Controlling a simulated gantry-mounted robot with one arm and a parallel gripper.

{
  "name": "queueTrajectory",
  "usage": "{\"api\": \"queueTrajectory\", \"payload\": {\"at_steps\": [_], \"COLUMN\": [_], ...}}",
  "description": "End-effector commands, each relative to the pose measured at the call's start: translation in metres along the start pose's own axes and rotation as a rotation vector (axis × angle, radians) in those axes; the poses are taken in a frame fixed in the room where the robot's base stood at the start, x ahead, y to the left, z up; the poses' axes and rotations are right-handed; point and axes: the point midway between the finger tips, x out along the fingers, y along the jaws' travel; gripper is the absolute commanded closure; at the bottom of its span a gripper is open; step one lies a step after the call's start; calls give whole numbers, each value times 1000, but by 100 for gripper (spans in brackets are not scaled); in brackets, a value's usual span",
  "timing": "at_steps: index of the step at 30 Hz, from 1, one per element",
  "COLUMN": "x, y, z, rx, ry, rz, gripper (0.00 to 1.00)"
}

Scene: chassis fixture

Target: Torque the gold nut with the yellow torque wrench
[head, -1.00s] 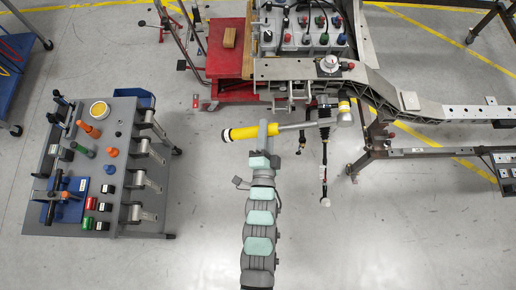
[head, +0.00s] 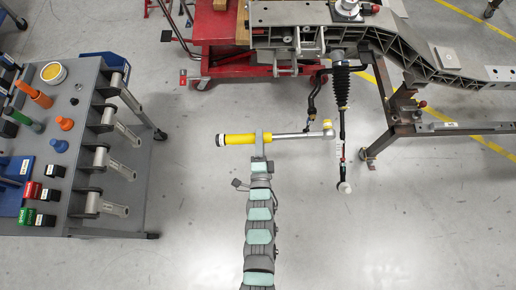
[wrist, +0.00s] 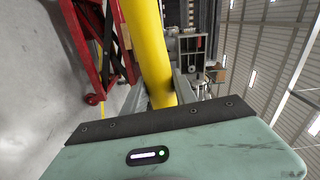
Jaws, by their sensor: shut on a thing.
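My gripper (head: 260,139) is shut on the yellow torque wrench (head: 240,139), near the inner end of its handle. The wrench lies crosswise in the head view, with its black butt to the left and its silver shaft to the right. Its yellow-ringed head (head: 328,128) is just left of the hanging rod with a black boot; I cannot tell whether they touch. In the wrist view the yellow handle (wrist: 148,45) rises from the gripper's edge. I cannot make out the gold nut in either view.
The grey chassis frame (head: 450,78) spans the upper right on a brown metal stand (head: 405,110). The booted rod (head: 342,95) hangs from it. A red cart (head: 222,57) stands behind. A grey tool cart (head: 100,190) is at left. The floor around my arm is clear.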

Motion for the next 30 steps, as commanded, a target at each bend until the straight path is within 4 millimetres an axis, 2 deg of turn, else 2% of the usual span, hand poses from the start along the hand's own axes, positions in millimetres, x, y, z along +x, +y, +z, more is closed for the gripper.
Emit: {"api": "queueTrajectory", "payload": {"at_steps": [1, 3, 6, 10, 16, 23, 30], "x": [1, 2, 2, 2, 2, 10, 26], "y": [34, 57, 85, 110, 124, 125, 126], "z": [5, 9, 14, 19, 21, 22, 22], "rx": [16, 38, 67, 95, 115, 117, 116], "ry": [-4, -9, -15, -22, -27, -28, -27], "rz": [-5, -6, -7, -9, -9, -11, -8], "gripper": [100, 100, 100, 100, 100, 100, 100]}}
